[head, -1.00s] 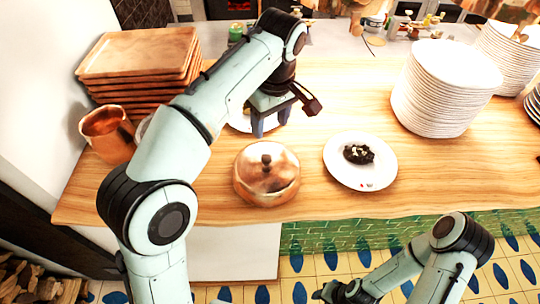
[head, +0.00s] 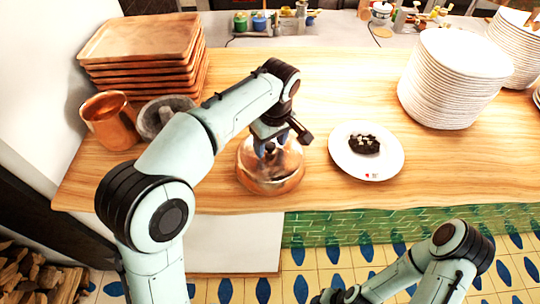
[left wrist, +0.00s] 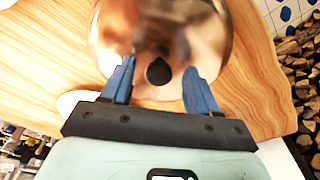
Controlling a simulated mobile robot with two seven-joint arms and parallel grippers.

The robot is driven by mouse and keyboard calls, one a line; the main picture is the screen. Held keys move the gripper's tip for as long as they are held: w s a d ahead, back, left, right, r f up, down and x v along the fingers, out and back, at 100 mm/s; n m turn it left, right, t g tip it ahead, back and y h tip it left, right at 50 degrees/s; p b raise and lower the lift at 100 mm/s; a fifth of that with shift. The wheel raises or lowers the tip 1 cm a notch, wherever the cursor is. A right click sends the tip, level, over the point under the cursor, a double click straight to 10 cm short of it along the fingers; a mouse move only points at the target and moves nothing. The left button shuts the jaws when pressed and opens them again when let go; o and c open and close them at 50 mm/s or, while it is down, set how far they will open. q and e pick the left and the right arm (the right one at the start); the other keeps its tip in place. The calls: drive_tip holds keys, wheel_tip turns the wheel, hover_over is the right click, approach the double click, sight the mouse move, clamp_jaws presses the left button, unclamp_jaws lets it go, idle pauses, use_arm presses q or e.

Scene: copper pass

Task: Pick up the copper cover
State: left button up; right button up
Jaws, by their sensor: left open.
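The copper cover (head: 272,176) is a shiny dome with a dark knob on top. It sits on the wooden counter near its front edge. My left gripper (head: 270,147) is over the cover, pointing down at the knob. In the left wrist view the open blue fingers (left wrist: 158,85) stand on either side of the dark knob (left wrist: 158,71), with gaps between, and the copper dome (left wrist: 160,30) lies beyond them. My right gripper (head: 330,297) is low at the bottom edge of the head view, below the counter; its fingers are too unclear to read.
A white plate (head: 345,170) with dark food (head: 364,145) stands right of the cover. White plates (head: 452,85) are stacked farther right. Copper trays (head: 140,50), a copper mug (head: 108,122) and a grey stone bowl (head: 150,118) stand at the left. The counter's middle back is clear.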

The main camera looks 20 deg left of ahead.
use_arm(q)
drive_tip(key=shift+w, duration=0.15)
drive_tip(key=shift+c, duration=0.6)
drive_tip(key=shift+r, duration=0.1)
clamp_jaws()
